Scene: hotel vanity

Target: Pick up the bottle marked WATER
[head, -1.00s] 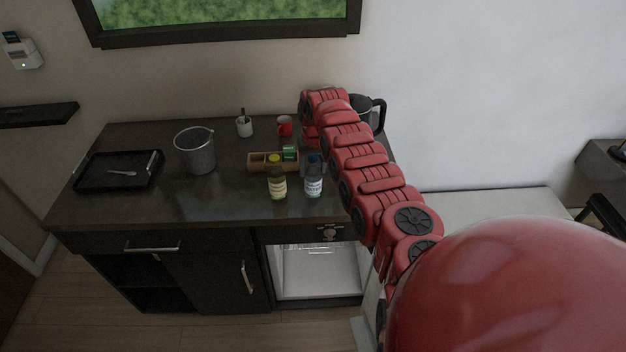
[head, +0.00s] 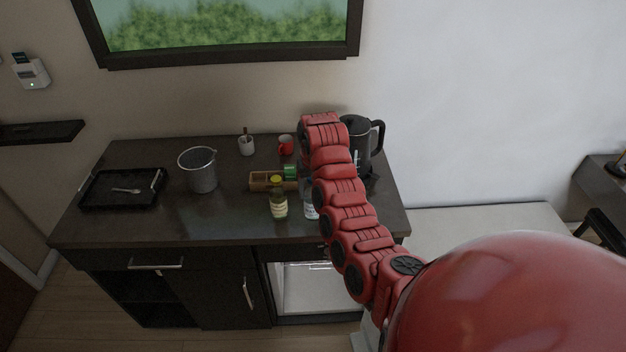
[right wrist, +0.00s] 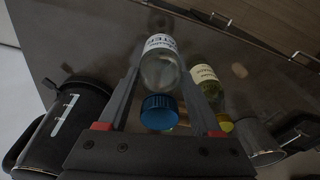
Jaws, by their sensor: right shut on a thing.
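The WATER bottle is clear with a blue cap and a white label. In the right wrist view the bottle (right wrist: 162,72) sits between the two fingers of my right gripper (right wrist: 161,62), which is shut on it; the label's end reads "TER". In the head view the bottle (head: 310,207) appears upright on the dark counter (head: 225,222), partly hidden by my right arm. The fingers are hidden there. My left gripper is in neither current view.
A yellow-capped bottle (head: 279,206) stands close to the left of the WATER bottle. Behind are a wooden box (head: 263,181) and a red mug (head: 286,145). A black kettle (head: 359,150) stands right, a metal bucket (head: 203,174) and black tray (head: 95,203) left.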

